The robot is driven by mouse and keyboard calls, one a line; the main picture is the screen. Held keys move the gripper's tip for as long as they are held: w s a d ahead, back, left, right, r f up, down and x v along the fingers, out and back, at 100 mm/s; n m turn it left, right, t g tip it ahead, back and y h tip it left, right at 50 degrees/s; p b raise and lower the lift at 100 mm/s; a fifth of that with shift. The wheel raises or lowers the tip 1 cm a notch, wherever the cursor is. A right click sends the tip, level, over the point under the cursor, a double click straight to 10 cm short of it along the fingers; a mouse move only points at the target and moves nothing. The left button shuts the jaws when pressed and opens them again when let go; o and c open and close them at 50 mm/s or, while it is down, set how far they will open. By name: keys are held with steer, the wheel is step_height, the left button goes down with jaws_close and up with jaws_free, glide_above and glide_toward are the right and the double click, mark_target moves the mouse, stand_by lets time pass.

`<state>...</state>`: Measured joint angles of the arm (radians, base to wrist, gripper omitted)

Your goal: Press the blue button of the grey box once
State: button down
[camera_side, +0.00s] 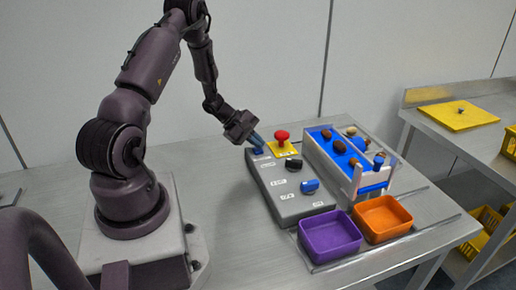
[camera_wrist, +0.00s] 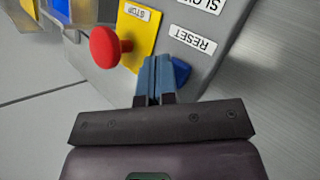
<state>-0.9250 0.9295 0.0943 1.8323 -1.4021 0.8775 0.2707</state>
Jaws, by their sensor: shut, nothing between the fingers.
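The grey box (camera_side: 290,207) lies on the table, with labels and several controls on its top. It also shows in the wrist view (camera_wrist: 205,55). The blue button (camera_wrist: 181,71) is beside the RESET label, partly hidden by my fingers. In the side view the blue button (camera_side: 258,151) is small, at the box's far end, just under my fingertips. My gripper (camera_side: 259,145) is shut and empty, with its blue fingers tilted down at the button. In the wrist view my gripper (camera_wrist: 155,62) overlaps the button's left side. I cannot tell whether the fingertips touch it.
A red stop button (camera_side: 282,138) on a yellow plate stands close to my fingers. A white-sided conveyor (camera_side: 325,162) carries dates. Purple (camera_side: 330,240) and orange (camera_side: 383,218) bins stand in front.

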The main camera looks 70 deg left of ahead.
mark_target(257, 150)
steer(key=shift+r, duration=0.85)
steer(key=shift+r, duration=2.5)
